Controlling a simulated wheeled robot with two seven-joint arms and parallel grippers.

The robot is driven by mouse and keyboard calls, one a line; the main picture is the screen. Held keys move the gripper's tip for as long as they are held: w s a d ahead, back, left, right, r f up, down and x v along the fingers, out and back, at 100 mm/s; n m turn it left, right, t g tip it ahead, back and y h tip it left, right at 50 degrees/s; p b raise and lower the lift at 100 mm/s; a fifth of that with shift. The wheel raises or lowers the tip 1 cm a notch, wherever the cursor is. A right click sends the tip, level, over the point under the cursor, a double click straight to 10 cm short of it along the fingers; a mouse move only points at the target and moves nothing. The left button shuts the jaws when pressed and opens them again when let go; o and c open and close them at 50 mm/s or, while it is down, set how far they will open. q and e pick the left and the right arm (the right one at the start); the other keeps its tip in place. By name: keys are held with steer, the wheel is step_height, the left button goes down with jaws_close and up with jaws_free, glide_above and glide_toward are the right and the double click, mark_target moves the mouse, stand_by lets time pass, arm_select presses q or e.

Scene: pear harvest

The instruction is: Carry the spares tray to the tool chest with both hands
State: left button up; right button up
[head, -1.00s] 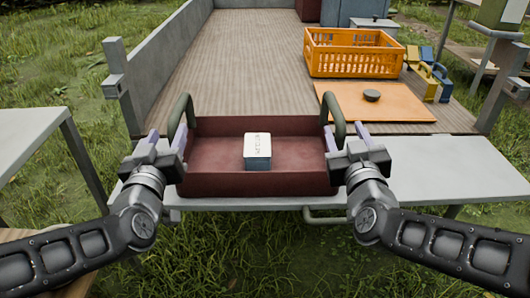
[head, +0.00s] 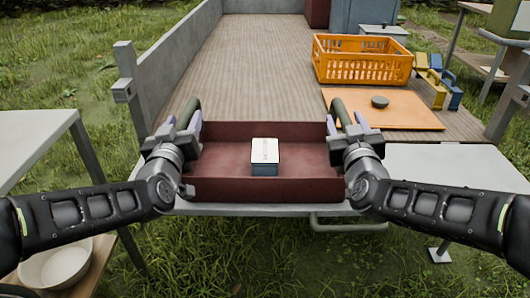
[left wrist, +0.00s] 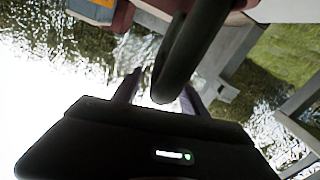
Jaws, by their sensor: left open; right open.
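The spares tray (head: 225,190) is a dark red open tray on the near edge of the trailer bed, with a small white-topped box (head: 264,157) in it. It has a dark green loop handle at each end. My left gripper (head: 186,114) is open at the left handle, which shows between its fingers in the left wrist view (left wrist: 182,62). My right gripper (head: 346,116) is open with its fingers about the right handle (head: 341,112); contact cannot be told. The tool chest cannot be identified with certainty; a blue-grey chest-like box (head: 365,14) stands at the back.
Posts (head: 130,90) and a side wall flank the bed. A grey table (head: 30,140) stands at left, with a white bowl (head: 55,265) below.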

arm_select(q)
steer(key=shift+c, duration=0.2)
arm_select(e)
steer(key=shift+c, duration=0.2)
arm_select(q)
jaws_close()
arm_select(e)
jaws_close()
steer(key=shift+r, duration=0.1)
stand_by(0.7)
